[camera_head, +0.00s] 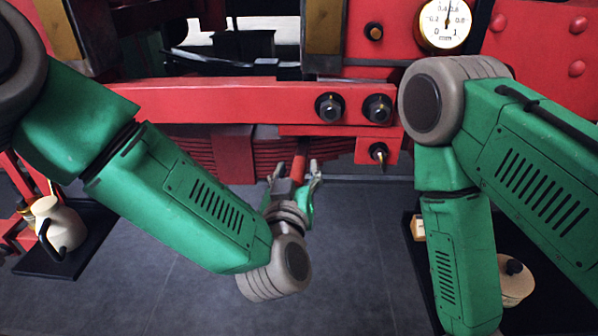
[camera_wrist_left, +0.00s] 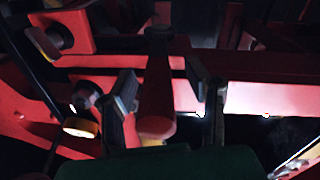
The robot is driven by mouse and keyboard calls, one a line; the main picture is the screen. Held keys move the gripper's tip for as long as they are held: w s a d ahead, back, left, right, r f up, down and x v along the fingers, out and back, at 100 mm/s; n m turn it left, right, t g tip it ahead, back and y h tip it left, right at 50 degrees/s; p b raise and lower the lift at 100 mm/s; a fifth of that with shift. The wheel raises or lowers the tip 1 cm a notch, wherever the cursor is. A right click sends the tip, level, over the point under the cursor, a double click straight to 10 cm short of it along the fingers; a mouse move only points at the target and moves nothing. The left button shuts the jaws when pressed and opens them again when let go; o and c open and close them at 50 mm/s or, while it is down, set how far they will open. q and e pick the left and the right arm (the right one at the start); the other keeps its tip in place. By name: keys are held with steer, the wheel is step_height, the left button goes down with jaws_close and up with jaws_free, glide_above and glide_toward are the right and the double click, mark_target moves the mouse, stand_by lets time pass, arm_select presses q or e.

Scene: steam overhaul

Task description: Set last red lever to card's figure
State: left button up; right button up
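A red lever (camera_head: 299,166) points toward me below the red beam, at the leaf spring stack. It also shows in the left wrist view (camera_wrist_left: 157,95), with its rounded end near the camera. My left gripper (camera_head: 296,177) is open, with one finger on each side of the lever. In the left wrist view dark gaps show between the lever and both fingers (camera_wrist_left: 163,88), so they look apart from it. My right arm reaches down at the right, and its gripper is out of view. I cannot make out a card with a figure.
A round dial gauge (camera_head: 445,22) marked in mm sits on the red plate at upper right. A cream jug (camera_head: 58,222) stands on a black tray (camera_head: 62,262) at left. A cream lidded pot (camera_head: 514,283) stands at lower right. Grey floor lies open between.

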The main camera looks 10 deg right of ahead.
arm_select(q)
steer(key=shift+f, duration=0.1)
steer(key=shift+s, duration=0.2)
steer(key=v, duration=1.1)
steer(key=shift+s, duration=0.15)
steer(key=shift+a, duration=0.15)
